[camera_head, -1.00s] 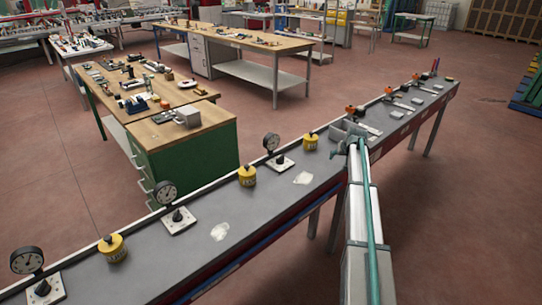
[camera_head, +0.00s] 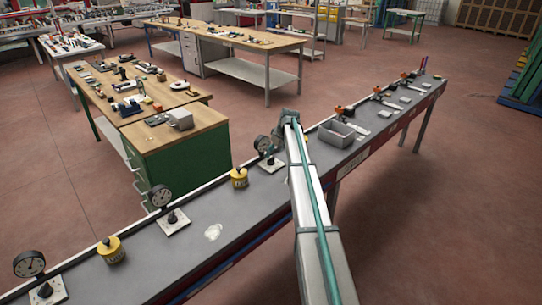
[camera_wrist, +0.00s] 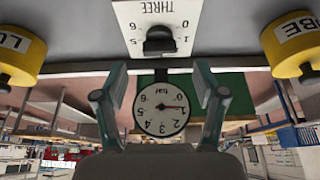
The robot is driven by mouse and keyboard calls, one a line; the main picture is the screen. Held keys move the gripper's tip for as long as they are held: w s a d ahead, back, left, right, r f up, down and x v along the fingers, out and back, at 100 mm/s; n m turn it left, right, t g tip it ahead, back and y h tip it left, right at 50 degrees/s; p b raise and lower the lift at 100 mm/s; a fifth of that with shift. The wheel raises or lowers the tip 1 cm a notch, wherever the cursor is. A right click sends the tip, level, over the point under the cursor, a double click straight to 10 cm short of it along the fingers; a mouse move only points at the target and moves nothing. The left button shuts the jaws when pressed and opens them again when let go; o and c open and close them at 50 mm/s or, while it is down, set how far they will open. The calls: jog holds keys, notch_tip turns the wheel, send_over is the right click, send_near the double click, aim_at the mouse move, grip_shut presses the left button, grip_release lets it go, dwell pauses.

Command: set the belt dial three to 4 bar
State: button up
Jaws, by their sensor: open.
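Belt dial three is a white plate (camera_wrist: 183,14) marked THREE, upside down in the wrist view, with a black knob (camera_wrist: 159,42) and a printed scale. Its round white pressure gauge (camera_wrist: 161,110), marked bar, stands beside the knob; its needle points near 1. The knob's pointer is not clear. My open, empty gripper (camera_wrist: 160,88) has its fingers apart on either side of the gauge in that picture, with the knob beyond the tips. In the head view, my gripper (camera_head: 277,143) is over the bench beside this gauge (camera_head: 262,145) and plate (camera_head: 264,167); my arm hides part of them.
Yellow lube pots stand on both sides, one left (camera_wrist: 20,55) and one right (camera_wrist: 292,45). Other dials stand further left on the long grey bench (camera_head: 215,213), with a middle gauge (camera_head: 160,195) and a near gauge (camera_head: 28,264). A grey bin (camera_head: 337,136) sits right of my arm.

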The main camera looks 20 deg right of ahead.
aim_at(271, 158)
jog(key=shift+p+x, duration=0.65)
jog(key=shift+x, duration=1.75)
jog(key=c, duration=1.1)
jog(key=shift+c, duration=0.2)
